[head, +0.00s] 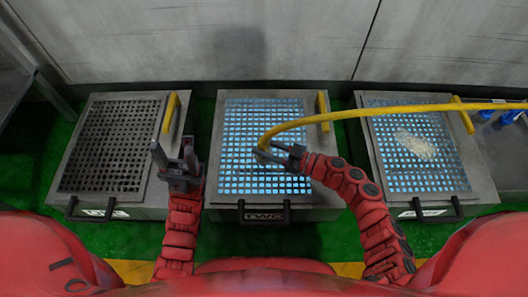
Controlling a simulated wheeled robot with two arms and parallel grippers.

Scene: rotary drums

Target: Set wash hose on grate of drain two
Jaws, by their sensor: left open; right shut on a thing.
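The yellow wash hose (400,109) runs in from the right edge, across the right drain, and bends down over the middle drain. My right gripper (271,153) is shut on the hose near its end, over the middle of the grate (243,125). I cannot tell whether the hose end touches the grate. The front label of this middle drain (217,197) seems to read TWO. My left gripper (174,160) is open, empty and pointing up, between the left and middle drains.
A left drain (66,190) with a dark grate and a right drain (480,185) with a pale heap (415,145) on its grate flank the middle one. Yellow handles (323,110) stand at the grates' right sides. A grey wall (200,40) closes the back.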

